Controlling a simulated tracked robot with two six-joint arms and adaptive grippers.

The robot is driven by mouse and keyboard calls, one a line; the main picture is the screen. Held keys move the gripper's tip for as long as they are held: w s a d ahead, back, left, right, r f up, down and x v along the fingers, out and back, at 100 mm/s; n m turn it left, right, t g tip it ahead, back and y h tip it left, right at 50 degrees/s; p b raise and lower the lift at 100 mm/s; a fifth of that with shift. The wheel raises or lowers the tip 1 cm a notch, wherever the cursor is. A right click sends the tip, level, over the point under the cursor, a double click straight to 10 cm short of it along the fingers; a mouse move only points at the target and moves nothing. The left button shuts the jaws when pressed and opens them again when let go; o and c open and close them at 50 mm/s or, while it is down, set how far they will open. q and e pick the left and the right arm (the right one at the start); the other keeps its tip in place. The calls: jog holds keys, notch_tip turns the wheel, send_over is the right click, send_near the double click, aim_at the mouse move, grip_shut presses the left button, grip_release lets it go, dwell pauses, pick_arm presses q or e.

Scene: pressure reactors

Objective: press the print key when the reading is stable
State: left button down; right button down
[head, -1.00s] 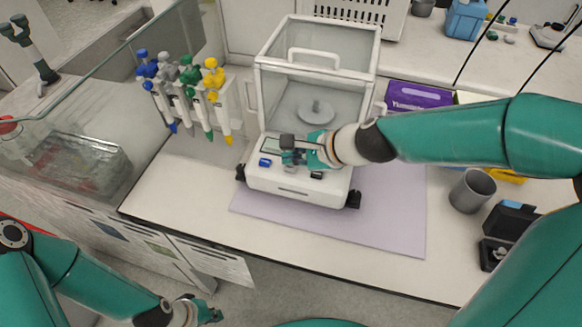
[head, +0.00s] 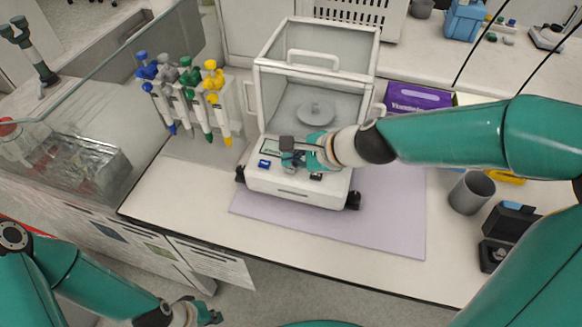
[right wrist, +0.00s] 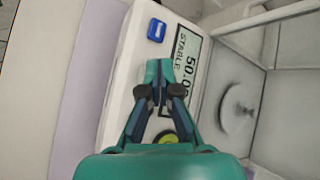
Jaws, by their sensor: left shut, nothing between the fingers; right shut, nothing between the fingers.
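The white analytical balance (head: 290,188) stands on the bench with its glass chamber closed. Which key is print I cannot read. My right gripper (head: 289,158) is shut and empty above the front panel, between these keys. My left gripper (head: 213,317) is shut and empty, low in front of the bench.
A pipette rack (head: 195,105) with several pipettes stands left of the balance. A purple box (head: 415,97), a grey cup (head: 472,191) and a dark open case (head: 508,232) are to the right. The lilac mat (head: 390,225) is bare in front right.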

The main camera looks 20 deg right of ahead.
aim_at(292, 171)
jog(key=shift+f, duration=0.15)
jog(key=shift+f+b, duration=0.25)
jog(key=shift+b, duration=0.15)
jog(key=shift+f+b, duration=0.4)
dwell(0.5)
jog(key=shift+r, duration=0.15)
jog(key=shift+r+p, duration=0.75)
jog(key=shift+p, duration=0.1)
notch_tip(292, 171, up, 5)
jog(key=p, duration=0.5)
dwell(0.8)
